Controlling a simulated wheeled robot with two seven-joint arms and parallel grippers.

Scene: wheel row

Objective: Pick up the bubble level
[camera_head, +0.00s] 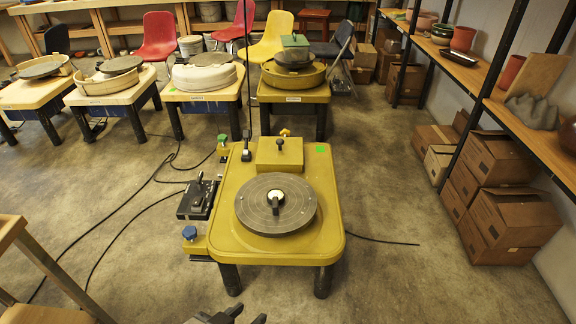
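A small round pale disc (276,196), which looks like the bubble level, lies at the centre of the dark grey wheel head (255,214) on the yellow pottery wheel. A small dark piece shows at its front side; I cannot tell whether it is part of it. My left gripper (247,316) shows only at the bottom edge, in front of the wheel and well apart from the disc. Its dark fingertips look spread with nothing between them. Most of it is cut off by the frame. My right gripper is not in view.
The yellow wheel table (323,240) carries a raised box (279,155) behind the wheel head. A black pedal (197,200) and a blue knob (189,233) are at its left. Cardboard boxes (512,218) and shelves stand at right. A wooden frame (45,260) is at left.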

